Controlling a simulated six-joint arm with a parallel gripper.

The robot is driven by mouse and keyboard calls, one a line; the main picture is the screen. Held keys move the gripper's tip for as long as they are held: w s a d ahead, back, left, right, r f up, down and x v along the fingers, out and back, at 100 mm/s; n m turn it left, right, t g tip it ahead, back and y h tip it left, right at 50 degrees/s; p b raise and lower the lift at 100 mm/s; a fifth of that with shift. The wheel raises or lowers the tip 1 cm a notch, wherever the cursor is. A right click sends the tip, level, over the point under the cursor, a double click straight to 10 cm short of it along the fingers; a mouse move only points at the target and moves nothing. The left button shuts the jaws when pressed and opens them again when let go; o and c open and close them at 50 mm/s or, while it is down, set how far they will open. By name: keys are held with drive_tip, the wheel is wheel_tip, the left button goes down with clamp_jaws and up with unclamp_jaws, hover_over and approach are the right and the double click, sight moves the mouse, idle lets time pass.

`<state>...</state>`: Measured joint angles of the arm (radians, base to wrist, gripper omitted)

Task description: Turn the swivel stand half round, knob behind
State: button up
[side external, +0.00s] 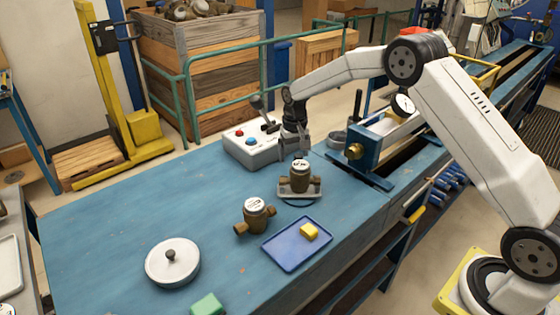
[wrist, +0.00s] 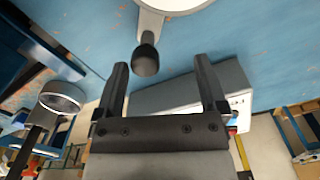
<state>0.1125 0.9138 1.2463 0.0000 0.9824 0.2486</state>
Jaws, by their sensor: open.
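The swivel stand (side external: 313,191) is a grey platform on the blue bench, bearing a brown meter with a white dial (side external: 300,163). My gripper (side external: 297,152) is just above and behind that meter. In the wrist view my gripper (wrist: 160,65) is open, its two dark fingers apart. A black knob (wrist: 146,60) on a grey arm shows between the fingertips, left of the middle. The arm runs up to a pale disc cut off by the top edge. Contact between knob and fingers cannot be told. In the side view I cannot make out the knob.
A control box (side external: 248,150) with buttons and levers stands close behind my gripper. A blue clamping fixture (side external: 362,155) is to the right. A second brown meter (side external: 256,217), a blue tray (side external: 283,257) and a round white lid (side external: 172,270) lie in front. The bench's left part is clear.

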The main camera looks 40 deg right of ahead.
drive_tip(key=shift+w+a, duration=0.15)
drive_tip(key=shift+a, duration=0.1)
drive_tip(key=shift+w+a, duration=0.15)
drive_tip(key=shift+a, duration=0.1)
drive_tip(key=shift+w+a, duration=0.1)
drive_tip(key=shift+a, duration=0.2)
drive_tip(key=shift+w+a, duration=0.1)
drive_tip(key=shift+a, duration=0.2)
idle(0.3)
drive_tip(key=shift+a, duration=0.2)
drive_tip(key=shift+w+a, duration=0.15)
drive_tip(key=shift+a, duration=0.85)
idle(0.3)
